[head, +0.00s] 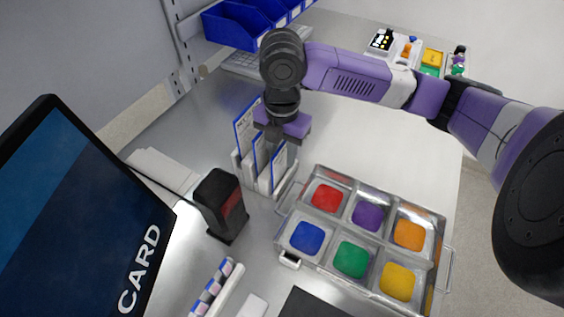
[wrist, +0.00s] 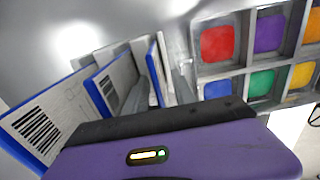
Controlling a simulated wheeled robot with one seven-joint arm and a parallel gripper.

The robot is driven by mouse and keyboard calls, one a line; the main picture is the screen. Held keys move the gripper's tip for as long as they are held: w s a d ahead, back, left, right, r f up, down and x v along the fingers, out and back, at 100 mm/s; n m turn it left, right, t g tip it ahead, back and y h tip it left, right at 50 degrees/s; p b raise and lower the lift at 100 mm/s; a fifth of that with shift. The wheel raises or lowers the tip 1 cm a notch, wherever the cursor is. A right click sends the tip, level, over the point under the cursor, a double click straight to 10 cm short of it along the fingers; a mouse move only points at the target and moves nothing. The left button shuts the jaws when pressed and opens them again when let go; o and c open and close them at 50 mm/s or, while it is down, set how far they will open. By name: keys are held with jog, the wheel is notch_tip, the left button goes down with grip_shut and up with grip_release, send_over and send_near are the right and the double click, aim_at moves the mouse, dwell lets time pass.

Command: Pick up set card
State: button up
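Three white cards with blue edges stand upright in a white slotted holder (head: 264,182): a rear tall card (head: 243,126), a middle card (head: 257,152) and a front card (head: 279,166). In the wrist view the large card (wrist: 38,125) and the middle card (wrist: 113,82) show barcodes, and a narrower card (wrist: 155,72) stands to their right. I cannot tell which is the set card. My gripper (head: 284,143) points down at the holder, close above and behind the front card.
A clear tray (head: 318,262) with several coloured compartments stands right of the holder. A black scanner-like device (head: 220,205) stands in front of it. A monitor (head: 75,215) reading "CARD" is at left. Blue bins (head: 232,28) are at the back. Bare table lies behind the tray.

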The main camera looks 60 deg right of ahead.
grip_shut()
